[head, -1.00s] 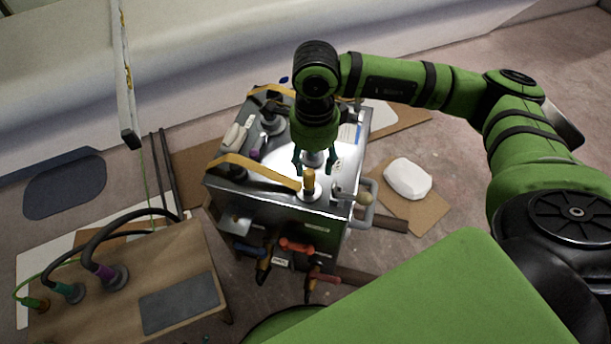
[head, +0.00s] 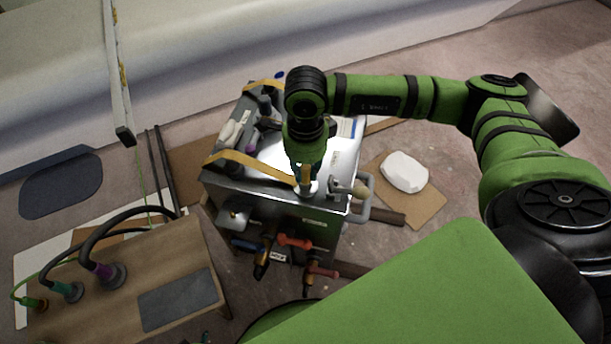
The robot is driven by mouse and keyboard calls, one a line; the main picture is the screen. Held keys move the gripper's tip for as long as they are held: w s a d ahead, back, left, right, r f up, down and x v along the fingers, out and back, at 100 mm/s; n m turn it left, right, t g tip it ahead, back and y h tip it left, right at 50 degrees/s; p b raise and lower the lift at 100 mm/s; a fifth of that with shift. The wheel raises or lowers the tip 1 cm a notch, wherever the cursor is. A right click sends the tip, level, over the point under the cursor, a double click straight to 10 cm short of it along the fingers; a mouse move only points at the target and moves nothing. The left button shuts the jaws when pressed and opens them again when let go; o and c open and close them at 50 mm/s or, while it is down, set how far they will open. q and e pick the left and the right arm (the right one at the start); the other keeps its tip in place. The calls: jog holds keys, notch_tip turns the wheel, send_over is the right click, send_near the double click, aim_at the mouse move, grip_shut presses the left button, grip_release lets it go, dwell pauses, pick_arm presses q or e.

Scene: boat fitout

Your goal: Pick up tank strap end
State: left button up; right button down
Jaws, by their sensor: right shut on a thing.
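The tank strap is a yellow band (head: 245,166) that runs across the near left part of the metal cart top. Its right end (head: 306,174) stands up at a round metal base near the cart's front edge. My right gripper (head: 306,172) comes down from above and is shut on that strap end. The fingers are partly hidden by the wrist. My left gripper is not in view.
The cart (head: 322,207) carries other fittings, a second yellow band (head: 264,84) and tools hanging on its front. A wooden table (head: 150,262) with hoses stands at left. A white lump (head: 404,172) lies on cardboard at right.

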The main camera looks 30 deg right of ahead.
notch_tip(320, 180, up, 10)
dwell(0.6)
